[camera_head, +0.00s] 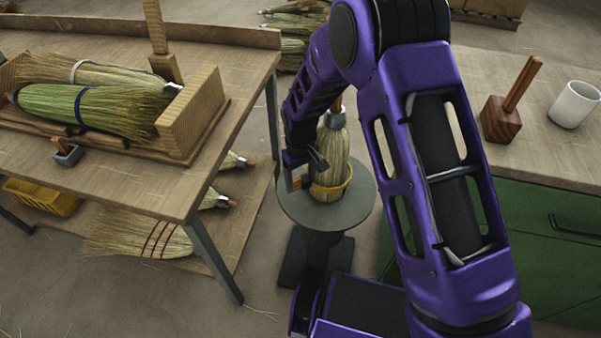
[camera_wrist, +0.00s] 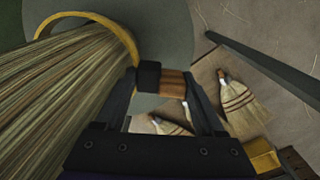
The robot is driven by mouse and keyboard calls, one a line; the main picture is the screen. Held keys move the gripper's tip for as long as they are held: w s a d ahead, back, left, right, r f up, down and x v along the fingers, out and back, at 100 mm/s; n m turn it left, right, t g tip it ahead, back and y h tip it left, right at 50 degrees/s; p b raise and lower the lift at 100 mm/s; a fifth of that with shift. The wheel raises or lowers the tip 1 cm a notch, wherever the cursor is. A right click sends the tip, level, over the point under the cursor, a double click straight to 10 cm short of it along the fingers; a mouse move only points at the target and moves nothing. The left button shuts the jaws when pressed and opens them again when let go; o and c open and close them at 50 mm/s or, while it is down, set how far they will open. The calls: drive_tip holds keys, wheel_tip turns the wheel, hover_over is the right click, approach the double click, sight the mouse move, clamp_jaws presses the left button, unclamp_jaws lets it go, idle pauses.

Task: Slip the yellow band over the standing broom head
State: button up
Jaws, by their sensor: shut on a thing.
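The broom head (camera_head: 332,151) stands upright, bristles down, on a round grey stand. The yellow band (camera_head: 347,186) encircles its flared lower bristles, close above the stand top. In the wrist view the band (camera_wrist: 94,16) shows as an arc around the bristles (camera_wrist: 60,85), with a gap on its far side. My gripper (camera_head: 297,180) is low at the left of the broom head. In the wrist view my gripper (camera_wrist: 172,82) is shut on a brown wooden grip beside the band. The finger hides where grip and band join. I cannot tell whether the band rests on the stand.
The round stand (camera_head: 291,203) sits between a wooden bench (camera_head: 120,190) on the left and a green cabinet (camera_head: 560,215) on the right. A wooden mallet (camera_head: 503,115) and white mug (camera_head: 575,104) stand on the cabinet. Brooms lie on the bench and its lower shelf.

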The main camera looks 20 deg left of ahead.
drive_tip(key=shift+f, duration=2.7)
drive_tip(key=o, duration=1.4)
drive_tip(key=shift+r, duration=0.15)
wheel_tip(320, 180, up, 17)
drive_tip(key=p, duration=0.2)
drive_tip(key=shift+s+a+r+p, duration=0.1)
drive_tip(key=shift+p, duration=0.2)
